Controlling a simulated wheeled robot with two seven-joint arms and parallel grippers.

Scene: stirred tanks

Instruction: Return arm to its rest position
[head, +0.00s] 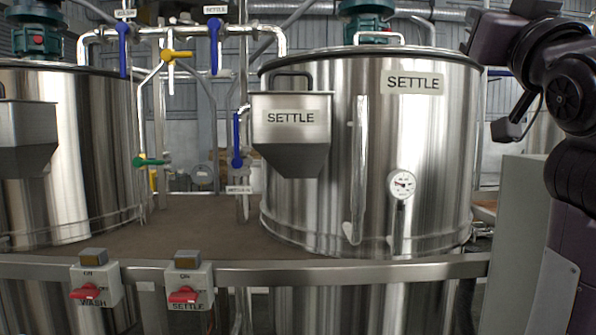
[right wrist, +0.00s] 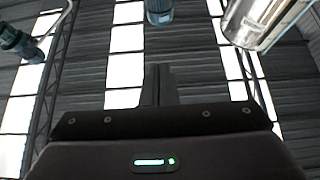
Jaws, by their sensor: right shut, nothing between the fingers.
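In the right wrist view, my right gripper (right wrist: 158,85) points up toward the roof. Its fingers are together with nothing between them. My left arm and left gripper are not in view.
A steel rail (head: 360,271) runs across the front, carrying WASH (head: 95,287) and SETTLE (head: 189,283) switch boxes with red knobs. Another tank (head: 95,150) stands left. Between the tanks are pipes with blue, yellow and green valve handles. A hopper (head: 291,130) fronts the SETTLE tank.

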